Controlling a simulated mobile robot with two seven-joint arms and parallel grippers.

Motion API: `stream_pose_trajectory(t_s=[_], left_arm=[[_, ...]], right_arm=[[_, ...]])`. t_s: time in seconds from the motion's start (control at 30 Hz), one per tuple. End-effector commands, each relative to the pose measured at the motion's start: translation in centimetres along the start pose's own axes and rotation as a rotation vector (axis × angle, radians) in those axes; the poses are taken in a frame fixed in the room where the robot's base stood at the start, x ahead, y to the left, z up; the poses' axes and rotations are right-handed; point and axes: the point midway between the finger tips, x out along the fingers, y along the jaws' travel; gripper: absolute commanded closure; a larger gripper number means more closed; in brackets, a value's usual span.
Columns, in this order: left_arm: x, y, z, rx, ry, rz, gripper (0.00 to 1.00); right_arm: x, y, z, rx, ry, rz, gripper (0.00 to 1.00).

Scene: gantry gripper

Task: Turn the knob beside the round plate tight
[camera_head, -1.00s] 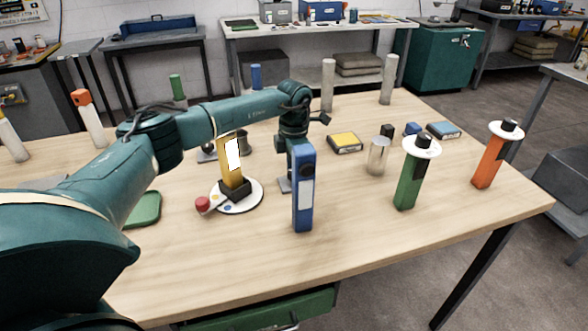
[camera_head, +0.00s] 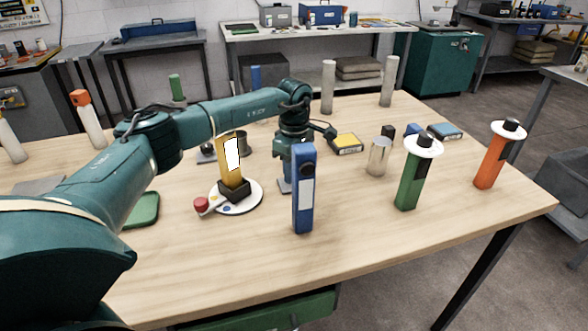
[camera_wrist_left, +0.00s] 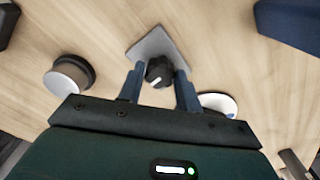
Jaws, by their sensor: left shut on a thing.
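The black knob (camera_wrist_left: 159,71), with a white mark on its top, stands on a square grey plate (camera_wrist_left: 152,44) in the left wrist view. My left gripper (camera_wrist_left: 160,74) has its two fingers at either side of the knob and is shut on it. In the head view a blue upright block (camera_head: 303,195) hides the knob and my fingertips; an edge of the grey plate (camera_head: 284,186) shows. My right gripper is not in view.
A metal can (camera_head: 378,156) stands to the right. A green post (camera_head: 408,188) and an orange post (camera_head: 487,170) with white collars stand farther right. A yellow-topped box (camera_head: 346,143) lies behind. The table's front right is clear.

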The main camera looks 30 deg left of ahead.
Motion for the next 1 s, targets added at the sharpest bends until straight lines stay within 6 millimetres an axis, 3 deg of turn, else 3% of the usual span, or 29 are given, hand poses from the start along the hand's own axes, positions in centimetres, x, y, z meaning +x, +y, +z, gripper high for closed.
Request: stream_pose_trajectory(t_s=[0.3,0.8,0.83,1.0], left_arm=[[-0.13,0.09,0.03,0.109,-0.002,0.004,0.88],[-0.14,0.09,0.04,0.128,-0.001,0.003,0.88],[-0.14,0.09,0.04,0.128,-0.001,0.003,0.65],[-0.1,0.06,0.04,0.127,-0.001,0.002,0.51]], right_arm=[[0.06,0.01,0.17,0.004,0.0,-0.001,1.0],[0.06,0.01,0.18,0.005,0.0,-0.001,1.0],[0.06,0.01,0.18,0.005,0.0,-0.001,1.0],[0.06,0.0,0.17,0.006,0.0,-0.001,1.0]])
